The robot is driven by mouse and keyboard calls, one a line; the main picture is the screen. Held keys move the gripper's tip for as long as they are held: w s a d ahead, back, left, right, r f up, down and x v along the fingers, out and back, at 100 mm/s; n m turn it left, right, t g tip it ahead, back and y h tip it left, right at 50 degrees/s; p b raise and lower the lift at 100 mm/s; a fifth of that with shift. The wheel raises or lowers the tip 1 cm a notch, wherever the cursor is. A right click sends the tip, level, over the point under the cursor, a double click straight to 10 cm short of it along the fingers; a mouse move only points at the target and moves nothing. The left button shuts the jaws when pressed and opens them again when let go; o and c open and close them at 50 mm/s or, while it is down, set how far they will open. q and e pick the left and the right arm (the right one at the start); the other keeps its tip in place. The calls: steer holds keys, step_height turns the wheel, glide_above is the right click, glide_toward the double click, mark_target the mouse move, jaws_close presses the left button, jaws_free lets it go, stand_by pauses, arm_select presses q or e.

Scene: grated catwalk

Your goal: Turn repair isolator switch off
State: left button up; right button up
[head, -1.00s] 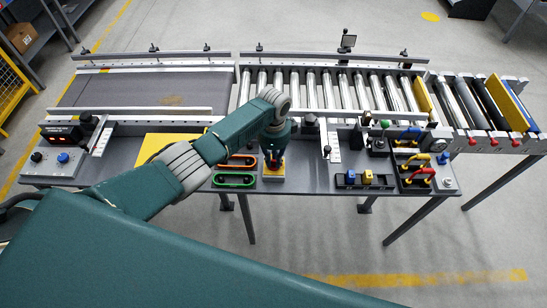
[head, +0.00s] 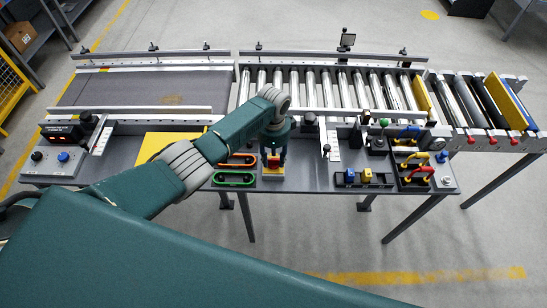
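The likely repair isolator switch is a small yellow box (head: 273,173) with a red part (head: 273,162) on top, at the middle of the bench's front ledge. My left gripper (head: 274,153) points down right over it, with its fingers at the red part. The fingers and wrist hide much of the switch, so I cannot tell its knob position, nor whether the fingers touch or grip it. My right gripper is not in view.
Orange and green loop handles (head: 235,180) lie just left of the switch. A black rack with blue and yellow blocks (head: 366,176) and red and yellow padlock-like pieces (head: 420,175) are to the right. Behind are a belt (head: 140,90) and rollers (head: 330,90).

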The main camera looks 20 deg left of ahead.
mark_target(274, 160)
arm_select(q)
steer(key=shift+r, duration=0.1)
step_height(274, 160, up, 12)
stand_by(0.5)
steer(key=shift+s+f, duration=0.1)
steer(key=shift+f, duration=0.1)
